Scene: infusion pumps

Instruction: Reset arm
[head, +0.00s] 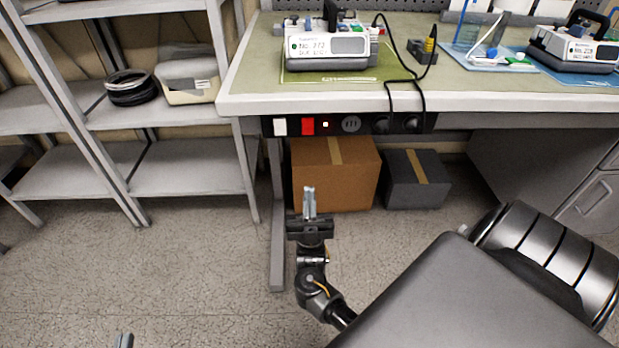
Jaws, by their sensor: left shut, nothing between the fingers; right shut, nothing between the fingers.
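My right gripper (310,203) is in the middle of the head view, in front of the bench and over the floor. Its fingers point up in the picture, are together and hold nothing. The cardboard box under the bench appears behind it. My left gripper (124,340) shows only its fingertips at the bottom edge, left of centre. They are together with nothing between them, and the rest of that arm is out of view. Neither gripper appears to touch anything.
The workbench (300,103) bears an infusion pump (330,48) and another pump (572,50) at right. Black cables hang over its front edge. A brown box (335,175) and dark box (415,180) stand beneath. Metal shelving (185,168) is at left. Floor at lower left is clear.

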